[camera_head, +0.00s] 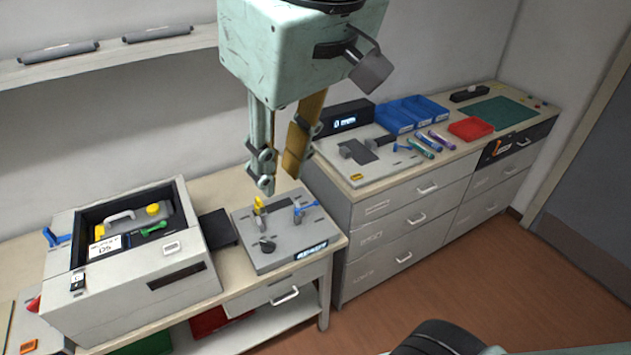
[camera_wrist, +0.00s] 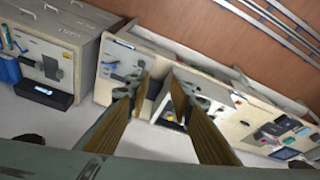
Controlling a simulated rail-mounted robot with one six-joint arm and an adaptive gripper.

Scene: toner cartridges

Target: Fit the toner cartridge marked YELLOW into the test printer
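The printer (camera_head: 130,302) stands on the left bench with its top bay open. A dark and grey cartridge (camera_head: 120,217) with a grey handle and a yellow cap (camera_head: 153,209) lies in the bay. I cannot read a colour mark on it, nor tell whether it is seated. My gripper (camera_head: 279,166) hangs in the air right of the printer, above a grey fixture panel (camera_head: 268,228). Its two fingers are apart with nothing visible between them. In the wrist view my gripper (camera_wrist: 163,84) also shows spread fingers. A yellow spot (camera_wrist: 169,117) shows between them, small and unclear.
The fixture panel bears a yellow clamp, a blue clamp, a dark knob and a lit display. A green lever (camera_head: 155,229) lies beside the cartridge. The right bench holds blue bins (camera_head: 410,114), a red tray (camera_head: 470,129) and several pens.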

